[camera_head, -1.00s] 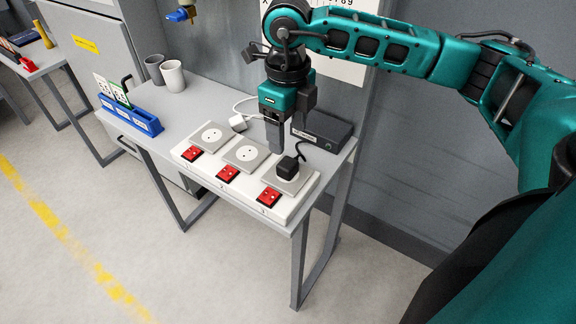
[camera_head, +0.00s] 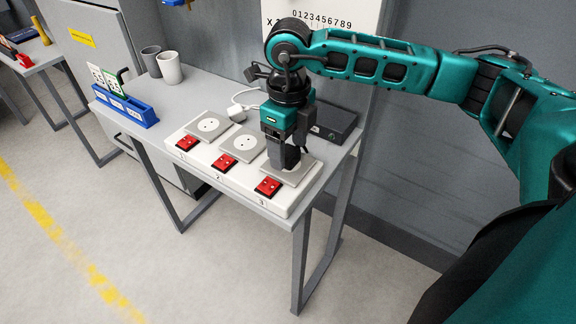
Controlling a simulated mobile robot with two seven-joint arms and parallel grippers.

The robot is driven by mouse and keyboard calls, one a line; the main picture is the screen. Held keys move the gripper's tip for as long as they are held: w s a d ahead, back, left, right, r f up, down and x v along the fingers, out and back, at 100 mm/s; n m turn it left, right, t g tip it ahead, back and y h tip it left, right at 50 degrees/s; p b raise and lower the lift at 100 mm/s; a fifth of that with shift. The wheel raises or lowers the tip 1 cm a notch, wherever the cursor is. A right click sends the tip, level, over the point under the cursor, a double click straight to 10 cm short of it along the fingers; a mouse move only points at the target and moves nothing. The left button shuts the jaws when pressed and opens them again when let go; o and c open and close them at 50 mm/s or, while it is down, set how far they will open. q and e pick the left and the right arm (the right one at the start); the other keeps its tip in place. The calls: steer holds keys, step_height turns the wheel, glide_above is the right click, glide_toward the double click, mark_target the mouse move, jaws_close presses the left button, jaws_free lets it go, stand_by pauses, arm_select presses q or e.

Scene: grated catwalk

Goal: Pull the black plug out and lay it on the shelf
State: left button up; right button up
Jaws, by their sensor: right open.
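A white socket strip (camera_head: 231,184) lies on the grey shelf (camera_head: 196,98), with three round sockets and a red switch in front of each. My right gripper (camera_head: 284,163) points down over the socket numbered 3, the one at the right end. It is open. Its fingers are right where the black plug sat in the earlier view, and they hide the plug now. I cannot tell whether the fingers touch it. The first socket (camera_head: 209,125) and the middle socket (camera_head: 244,149) are empty. My left gripper is not in view.
A white plug (camera_head: 237,114) with its cable and a dark flat box (camera_head: 331,122) lie behind the strip. A blue rack (camera_head: 127,109) with cards and two cups (camera_head: 170,68) stand at the left. Bare shelf lies between the cups and the strip.

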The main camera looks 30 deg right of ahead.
steer(key=shift+f+b, duration=0.3)
steer(key=shift+f, duration=0.5)
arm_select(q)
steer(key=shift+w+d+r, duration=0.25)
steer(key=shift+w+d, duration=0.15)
arm_select(e)
steer(key=shift+s, duration=0.1)
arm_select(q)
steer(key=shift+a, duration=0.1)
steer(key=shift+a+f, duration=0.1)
arm_select(e)
steer(key=shift+d+f, duration=0.1)
steer(key=shift+d, duration=0.15)
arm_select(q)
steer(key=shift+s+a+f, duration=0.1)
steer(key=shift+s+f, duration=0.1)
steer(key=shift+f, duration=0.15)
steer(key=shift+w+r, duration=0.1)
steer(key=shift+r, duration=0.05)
arm_select(e)
steer(key=shift+w+d, duration=0.2)
steer(key=shift+d, duration=0.15)
steer(key=shift+c, duration=0.3)
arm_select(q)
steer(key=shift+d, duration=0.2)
arm_select(e)
steer(key=shift+a, duration=0.15)
steer(key=c, duration=1.2)
